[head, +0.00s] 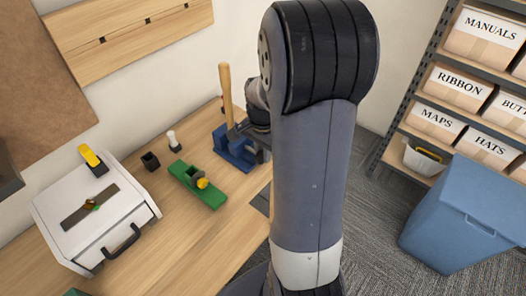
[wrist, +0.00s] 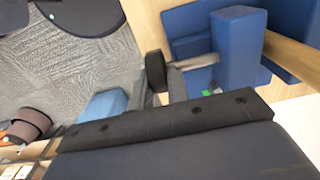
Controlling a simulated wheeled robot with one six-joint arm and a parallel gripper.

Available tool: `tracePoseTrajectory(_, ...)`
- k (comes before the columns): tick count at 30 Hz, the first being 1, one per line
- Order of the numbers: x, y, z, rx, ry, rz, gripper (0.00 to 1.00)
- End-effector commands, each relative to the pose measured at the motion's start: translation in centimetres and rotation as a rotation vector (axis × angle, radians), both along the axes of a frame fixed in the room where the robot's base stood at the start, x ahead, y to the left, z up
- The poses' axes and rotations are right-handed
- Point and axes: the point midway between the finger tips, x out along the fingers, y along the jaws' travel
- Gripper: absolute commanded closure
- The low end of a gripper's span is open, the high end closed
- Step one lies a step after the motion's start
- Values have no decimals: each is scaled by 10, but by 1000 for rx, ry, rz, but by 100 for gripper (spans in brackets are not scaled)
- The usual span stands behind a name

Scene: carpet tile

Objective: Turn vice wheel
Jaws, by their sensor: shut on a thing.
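The blue vice (head: 236,152) stands at the right edge of the wooden workbench, with an upright wooden bar (head: 225,90) at it. In the wrist view the vice's blue jaw block (wrist: 238,45) and a grey screw shaft (wrist: 197,62) lead to the black vice wheel (wrist: 155,70). My gripper (wrist: 168,88) is shut on the wheel at the end of the shaft. The fingertips are partly hidden by the wheel and the wrist's dark body. In the head view my arm hides the wheel and most of the gripper.
A blue bin (head: 465,215) and shelves of labelled boxes stand at the right. The bench front is clear.

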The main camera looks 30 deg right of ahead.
Motion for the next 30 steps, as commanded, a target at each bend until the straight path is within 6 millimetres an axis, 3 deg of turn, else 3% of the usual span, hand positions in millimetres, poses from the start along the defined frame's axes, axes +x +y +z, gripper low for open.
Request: tracePoseTrajectory(30,-2,10,-6,-530,-199,1,100)
